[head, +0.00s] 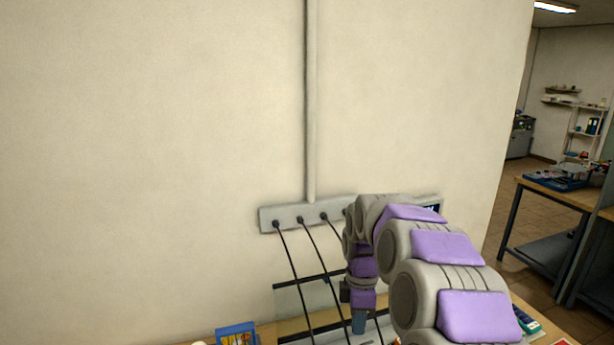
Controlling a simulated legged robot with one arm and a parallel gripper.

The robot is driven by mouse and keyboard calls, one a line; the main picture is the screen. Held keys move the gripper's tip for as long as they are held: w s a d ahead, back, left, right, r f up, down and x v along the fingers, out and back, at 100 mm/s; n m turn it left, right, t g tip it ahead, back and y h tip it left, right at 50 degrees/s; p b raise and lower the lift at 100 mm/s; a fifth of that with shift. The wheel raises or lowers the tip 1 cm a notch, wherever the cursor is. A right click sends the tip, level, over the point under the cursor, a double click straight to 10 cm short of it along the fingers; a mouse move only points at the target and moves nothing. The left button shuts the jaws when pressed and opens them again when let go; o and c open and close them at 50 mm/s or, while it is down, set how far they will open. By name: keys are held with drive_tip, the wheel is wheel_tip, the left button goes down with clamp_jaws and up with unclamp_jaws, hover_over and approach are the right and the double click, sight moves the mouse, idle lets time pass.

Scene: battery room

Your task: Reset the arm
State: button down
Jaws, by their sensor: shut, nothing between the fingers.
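My arm (440,260), grey with purple pads, reaches up from the lower right and bends down at its far end. My gripper (359,322) points down in front of the wall, above the tabletop. Its fingers look shut, with nothing seen between them. The arm covers part of the wall strip and of the tabletop behind it.
A grey socket strip (288,217) with several black cables is on the wall (150,150), under a vertical conduit (311,100). Cables hang close to my gripper. A blue framed item (237,334) stands at the lower left. Another workbench (560,195) is at right.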

drive_tip(key=s+d+f+m+b, duration=0.1)
drive_tip(key=s+m, duration=1.6)
drive_tip(key=s, duration=1.9)
drive_tip(key=shift+s+d+f+b, duration=0.25)
drive_tip(key=shift+s+d+b, duration=0.15)
drive_tip(key=shift+d, duration=0.3)
drive_tip(key=c, duration=1.8)
unclamp_jaws()
drive_tip(key=shift+w, duration=0.1)
drive_tip(key=shift+c, duration=0.2)
